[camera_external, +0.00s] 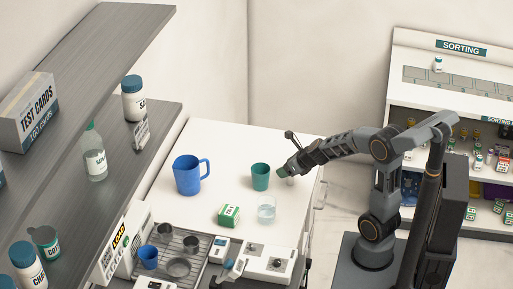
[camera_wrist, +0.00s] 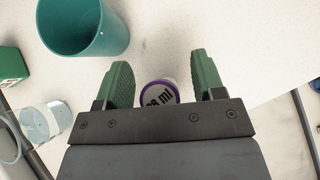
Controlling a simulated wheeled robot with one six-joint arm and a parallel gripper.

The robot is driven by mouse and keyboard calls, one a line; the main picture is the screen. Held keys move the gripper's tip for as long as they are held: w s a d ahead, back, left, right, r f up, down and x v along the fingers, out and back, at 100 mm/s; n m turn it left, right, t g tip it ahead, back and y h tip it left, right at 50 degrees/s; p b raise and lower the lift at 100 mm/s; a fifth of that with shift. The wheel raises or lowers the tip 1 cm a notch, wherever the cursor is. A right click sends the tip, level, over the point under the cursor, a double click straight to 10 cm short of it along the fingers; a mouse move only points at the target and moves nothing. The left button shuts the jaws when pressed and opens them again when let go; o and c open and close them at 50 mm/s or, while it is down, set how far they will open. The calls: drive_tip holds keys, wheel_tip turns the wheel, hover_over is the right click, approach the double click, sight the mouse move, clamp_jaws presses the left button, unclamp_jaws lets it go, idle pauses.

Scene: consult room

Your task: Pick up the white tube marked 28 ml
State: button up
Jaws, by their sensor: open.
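The white tube (camera_wrist: 158,95) shows in the wrist view between my fingers, with a purple rim and black print ending in "8 ml"; its lower part is hidden behind my gripper's body. My gripper (camera_wrist: 160,85) is open, one green finger on each side of the tube, with a gap on both sides. In the external view my gripper (camera_external: 286,172) is low over the white counter, right of the teal cup, and a small pale piece of the tube (camera_external: 290,181) shows beside it.
A teal cup (camera_external: 260,177) stands close left of my gripper. A clear glass (camera_external: 266,209) and a green-and-white box (camera_external: 229,215) stand nearer the front. A blue mug (camera_external: 187,175) is farther left. The counter's right edge (camera_external: 318,185) is close to my gripper.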

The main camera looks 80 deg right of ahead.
drive_tip(key=shift+c, duration=0.3)
drive_tip(key=c, duration=1)
drive_tip(key=shift+o, duration=0.2)
drive_tip(key=shift+r, duration=0.1)
